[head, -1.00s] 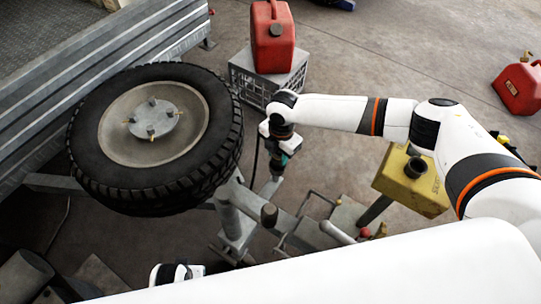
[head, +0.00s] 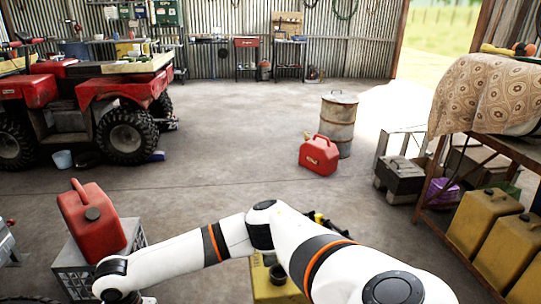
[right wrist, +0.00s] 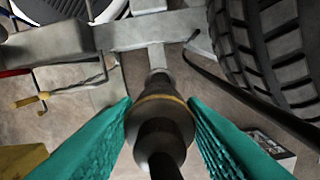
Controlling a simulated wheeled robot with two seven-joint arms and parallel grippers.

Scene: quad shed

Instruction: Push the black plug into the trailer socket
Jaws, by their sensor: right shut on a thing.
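In the right wrist view, the black plug (right wrist: 160,132) is between the teal fingers of my right gripper (right wrist: 160,103), which is shut on it. The plug has a brass-coloured ring, and a dark round part runs from it towards the camera. A grey metal piece (right wrist: 157,77) shows just beyond the plug's far end. I cannot make out the trailer socket or tell whether the plug touches it; the plug covers that spot. In the head view, my right arm reaches to the lower left and its fingers are out of frame. My left gripper is not in view.
In the right wrist view, a grey metal frame (right wrist: 125,36) crosses ahead, a tyre (right wrist: 270,50) stands close at right, and a black cable (right wrist: 250,92) passes below it. In the head view, a red fuel can (head: 92,218) stands on a grey crate (head: 72,272) beside my arm.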

